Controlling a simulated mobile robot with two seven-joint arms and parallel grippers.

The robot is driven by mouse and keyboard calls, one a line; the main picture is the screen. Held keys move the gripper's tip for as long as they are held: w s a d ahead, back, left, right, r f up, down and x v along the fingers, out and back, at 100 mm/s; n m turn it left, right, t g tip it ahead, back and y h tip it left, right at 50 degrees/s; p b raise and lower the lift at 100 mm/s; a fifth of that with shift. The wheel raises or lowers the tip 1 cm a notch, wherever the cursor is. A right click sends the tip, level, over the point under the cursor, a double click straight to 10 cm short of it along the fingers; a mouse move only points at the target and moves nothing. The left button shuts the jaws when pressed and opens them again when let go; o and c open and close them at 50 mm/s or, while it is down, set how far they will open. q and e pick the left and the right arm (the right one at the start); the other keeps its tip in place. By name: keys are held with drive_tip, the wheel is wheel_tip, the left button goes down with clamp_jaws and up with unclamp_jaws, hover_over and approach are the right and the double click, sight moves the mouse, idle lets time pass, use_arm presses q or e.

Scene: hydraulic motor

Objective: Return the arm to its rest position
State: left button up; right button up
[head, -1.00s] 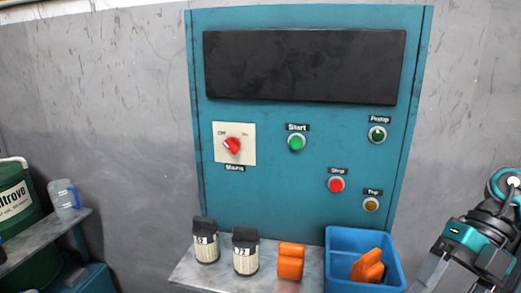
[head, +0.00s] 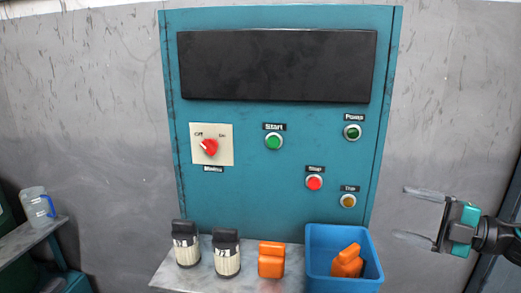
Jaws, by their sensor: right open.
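My right gripper (head: 422,214) is at the right edge of the head view, in front of the grey wall. Its two fingers point left and stand apart, with nothing between them. It is to the right of the teal control panel (head: 270,190) and above and to the right of the blue bin (head: 344,285), touching neither. My left gripper does not show.
The panel carries a red Mains knob (head: 209,148), a green Start button (head: 273,142) and a red Stop button (head: 314,182). Below, a shelf (head: 175,279) holds two black-capped bottles (head: 186,246) and an orange part (head: 271,261). Another orange part (head: 347,262) lies in the bin.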

drive_tip(key=w+d+r+m+t+h, duration=0.4)
drive_tip(key=w+d+m+t+h, duration=0.3)
drive_tip(key=d+m+t+h, duration=0.4)
drive_tip(key=d+f+m+g+h, duration=0.5)
drive_tip(key=d+f+m+h, duration=0.1)
drive_tip(key=d+m+h, duration=0.3)
drive_tip(key=s+a+f+g+y, duration=0.2)
drive_tip(key=s+a+f, duration=0.2)
drive_tip(key=a+f, duration=0.6)
drive_tip(key=s+a+f+g+y, duration=0.1)
drive_tip(key=s+a+f+y, duration=0.1)
drive_tip(key=s+a+f, duration=0.65)
drive_tip(key=s+a+f+m+g+y, duration=0.1)
drive_tip(key=s+a+f, duration=0.4)
drive_tip(key=s+a, duration=0.2)
drive_tip(key=s+a+f+m+g+y, duration=0.1)
drive_tip(key=s+a+f+y, duration=0.1)
drive_tip(key=s+a+f, duration=0.4)
drive_tip(key=s+a, duration=0.1)
drive_tip(key=a, duration=0.4)
drive_tip(key=shift+f+m+g, duration=0.15)
drive_tip(key=shift+m+g, duration=0.25)
